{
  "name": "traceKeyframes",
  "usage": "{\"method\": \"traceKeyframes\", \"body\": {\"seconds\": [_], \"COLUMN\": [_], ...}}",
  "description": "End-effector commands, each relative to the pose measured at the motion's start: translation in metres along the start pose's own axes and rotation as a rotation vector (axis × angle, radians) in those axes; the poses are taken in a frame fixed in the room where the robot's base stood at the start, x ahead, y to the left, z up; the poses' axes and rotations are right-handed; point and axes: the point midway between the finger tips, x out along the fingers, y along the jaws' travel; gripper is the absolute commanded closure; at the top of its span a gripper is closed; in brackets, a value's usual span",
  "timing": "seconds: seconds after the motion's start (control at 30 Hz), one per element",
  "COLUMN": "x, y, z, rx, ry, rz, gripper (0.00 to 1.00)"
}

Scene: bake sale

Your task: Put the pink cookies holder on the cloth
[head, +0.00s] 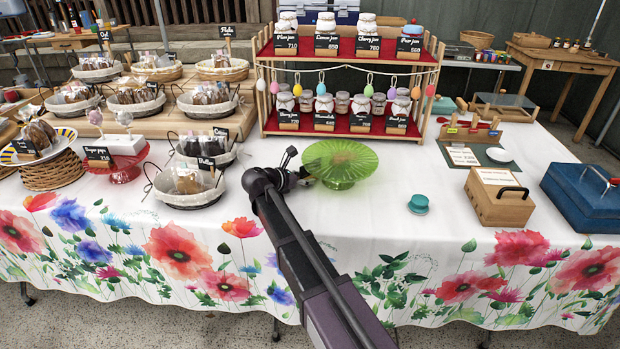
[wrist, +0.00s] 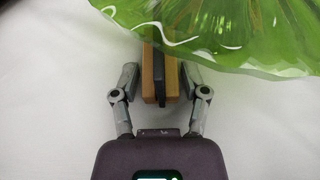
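My gripper (wrist: 160,76) is open. Its fingers stand on either side of a small wooden holder (wrist: 148,83) with an upright black plate in it, with narrow gaps showing. The holder's far end is hidden under the scalloped rim of the green glass stand (wrist: 245,30). No lettering on the plate shows, so I cannot tell whether it is the pink cookies holder. In the head view my gripper (head: 293,173) is just left of the green stand (head: 345,160), low over the white floral cloth (head: 400,245). The holder is not clear there.
A wire basket (head: 183,198) stands left of my gripper. The jar shelf (head: 350,48) stands behind the green stand. A teal round item (head: 418,204) and a wooden box (head: 495,204) are to the right. The cloth's front middle is clear.

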Motion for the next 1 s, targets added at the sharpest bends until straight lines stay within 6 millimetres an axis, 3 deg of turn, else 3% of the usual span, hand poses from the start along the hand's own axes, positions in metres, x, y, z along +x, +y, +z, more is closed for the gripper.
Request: {"method": "traceKeyframes", "body": {"seconds": [0.03, 0.1, 0.13, 0.77, 1.0], "x": [0.0, 0.0, 0.0, -0.001, -0.016], "y": [0.0, 0.0, 0.0, -0.002, 0.006], "z": [0.0, 0.0, 0.0, 0.009, 0.0], "rx": [0.0, 0.0, 0.0, 0.002, 0.002], "ry": [0.0, 0.0, 0.0, 0.0, 0.0], "rz": [0.0, 0.0, 0.0, -0.004, -0.005], "gripper": [0.74, 0.94, 1.0, 1.0, 1.0]}}
